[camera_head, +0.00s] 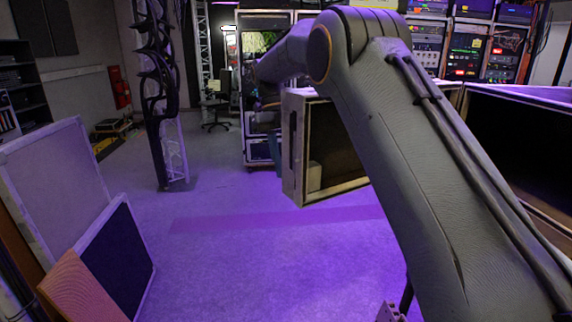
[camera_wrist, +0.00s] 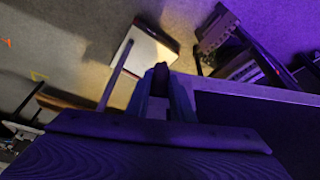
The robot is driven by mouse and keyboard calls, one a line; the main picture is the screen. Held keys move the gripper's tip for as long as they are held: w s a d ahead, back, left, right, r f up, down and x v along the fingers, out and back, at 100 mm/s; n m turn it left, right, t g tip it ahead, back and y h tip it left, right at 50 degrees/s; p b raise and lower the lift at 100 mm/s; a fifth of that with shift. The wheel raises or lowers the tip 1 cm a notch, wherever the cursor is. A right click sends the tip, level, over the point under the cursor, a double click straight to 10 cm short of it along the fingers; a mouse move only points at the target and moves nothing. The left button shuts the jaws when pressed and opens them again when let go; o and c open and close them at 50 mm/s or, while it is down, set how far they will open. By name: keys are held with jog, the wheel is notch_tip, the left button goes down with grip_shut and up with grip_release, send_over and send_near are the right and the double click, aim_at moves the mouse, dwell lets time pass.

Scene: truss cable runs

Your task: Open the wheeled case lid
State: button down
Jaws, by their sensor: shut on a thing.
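A boxy panel with pale metal edges and a dark inner face (camera_head: 335,140), which looks like the wheeled case lid, stands tilted in the middle of the head view. My arm reaches over it from the right, and my gripper is hidden there. In the wrist view my gripper (camera_wrist: 161,92) is shut on a narrow dark piece between its fingers, seemingly part of the lid. A dark panel with a pale edge, likely the lid (camera_wrist: 265,112), extends right from the fingers. The exact grip point and the hinge are unclear.
A large dark case with pale edges (camera_head: 520,95) fills the right side. Flat panels (camera_head: 115,262) lean at the lower left. A truss column with cables (camera_head: 160,90) stands at left. Equipment racks (camera_head: 468,50) line the back. The purple-lit floor (camera_head: 230,235) is clear in the middle.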

jog(key=shift+d, duration=0.1)
jog(key=c, duration=1.5)
grip_release()
jog(key=shift+c, duration=0.2)
jog(key=shift+r, duration=0.15)
jog(key=v, duration=0.7)
jog(key=shift+r, duration=0.2)
jog(key=shift+w, duration=0.1)
